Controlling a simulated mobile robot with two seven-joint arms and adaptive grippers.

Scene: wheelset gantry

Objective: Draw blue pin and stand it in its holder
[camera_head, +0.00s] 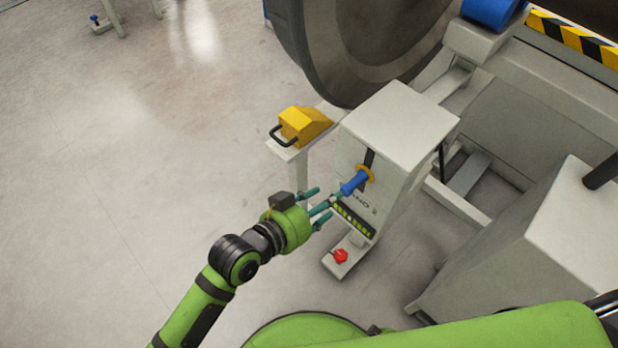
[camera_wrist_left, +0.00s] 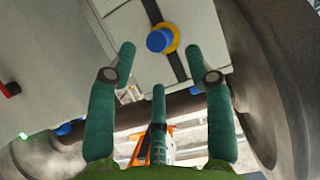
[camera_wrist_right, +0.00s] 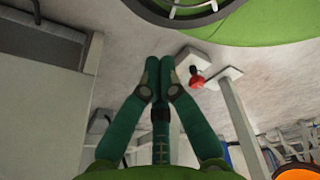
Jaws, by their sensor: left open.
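The blue pin (camera_head: 350,185) sticks out of the front of a grey cabinet (camera_head: 398,122), through a yellow collar (camera_head: 367,171). My left gripper (camera_head: 322,206) is open in front of the cabinet, its fingers pointing at the pin. In the left wrist view the pin's round end (camera_wrist_left: 158,40) shows ahead of the gap between the left fingertips (camera_wrist_left: 161,58), with no finger closed on it. My right gripper (camera_wrist_right: 160,66) has its fingertips together with nothing visible between them. I cannot make out the pin's holder for certain.
A yellow wedge block (camera_head: 305,124) with a black handle sits on a small stand left of the cabinet. A red knob (camera_head: 341,256) is on the cabinet's foot. A large wheel (camera_head: 345,50) stands behind. Another grey housing (camera_head: 545,240) is at the right.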

